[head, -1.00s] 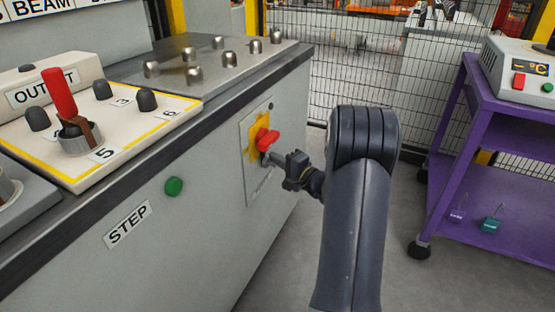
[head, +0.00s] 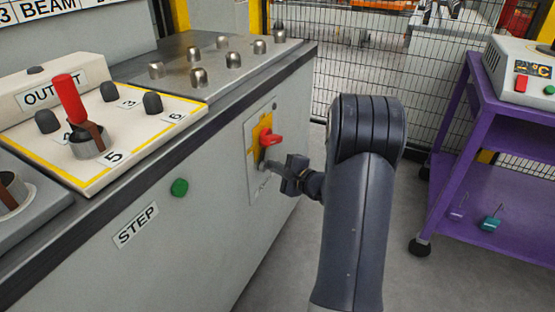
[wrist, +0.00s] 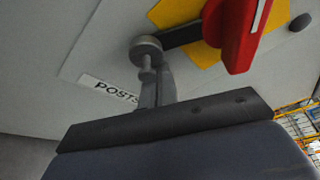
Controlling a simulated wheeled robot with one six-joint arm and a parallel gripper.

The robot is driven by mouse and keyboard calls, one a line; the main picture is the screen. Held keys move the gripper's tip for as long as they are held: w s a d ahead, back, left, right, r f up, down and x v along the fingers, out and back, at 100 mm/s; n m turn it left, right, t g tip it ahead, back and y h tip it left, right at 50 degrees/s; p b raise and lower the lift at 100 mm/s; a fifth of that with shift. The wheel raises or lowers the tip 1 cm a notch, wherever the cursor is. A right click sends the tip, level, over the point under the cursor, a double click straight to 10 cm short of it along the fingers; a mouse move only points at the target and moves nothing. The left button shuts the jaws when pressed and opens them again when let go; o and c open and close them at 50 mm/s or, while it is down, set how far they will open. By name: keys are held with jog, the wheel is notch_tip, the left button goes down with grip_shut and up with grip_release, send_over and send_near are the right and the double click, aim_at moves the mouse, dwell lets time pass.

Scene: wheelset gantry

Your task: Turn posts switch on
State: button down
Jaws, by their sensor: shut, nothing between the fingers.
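The posts switch has a red handle (head: 271,138) on a yellow plate (head: 256,145), on the grey console's side panel. In the wrist view the red handle (wrist: 240,35) is large at the top, with a white line on it, in front of the yellow plate (wrist: 180,14). A dark bar with a round grey end (wrist: 146,49) sticks out left from behind the handle. The POSTS label (wrist: 108,90) is partly hidden by my gripper. My gripper (head: 268,166) is shut and empty, just below the red handle. Its fingertips (wrist: 150,72) appear close to the round end; contact is unclear.
A green button (head: 179,187) and STEP label (head: 136,225) are left on the same panel. The console top holds a red lever (head: 69,98) and several metal knobs. A purple trolley (head: 480,150) stands right, before a mesh fence (head: 340,60). Grey floor lies between.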

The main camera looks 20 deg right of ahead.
aim_at(263, 166)
jog(key=shift+s+a+r+m+g+p, duration=0.6)
jog(key=shift+a+m+p, duration=0.25)
jog(key=shift+m+p, duration=0.3)
jog(key=s+a+r+m+y+p, duration=0.1)
jog(key=m+p, duration=0.1)
jog(key=p, duration=0.1)
jog(key=shift+a+r+g, duration=0.1)
jog(key=shift+a+g, duration=0.05)
jog(key=shift+g, duration=0.25)
jog(key=m+p, duration=0.1)
jog(key=s+a+r+m+p, duration=0.1)
jog(key=p, duration=0.1)
jog(key=shift+r+g+y, duration=0.2)
jog(key=shift+g+y, duration=0.1)
jog(key=shift+g, duration=0.1)
jog(key=m+p, duration=0.1)
jog(key=r+m+p, duration=0.1)
jog(key=p, duration=0.1)
jog(key=shift+s+a+r+g+y, duration=0.2)
jog(key=shift+s+a+g+y, duration=0.05)
jog(key=shift+a+g+y, duration=0.15)
jog(key=shift+s+a+r+p, duration=0.2)
jog(key=shift+r+p, duration=0.15)
jog(key=shift+p, duration=0.2)
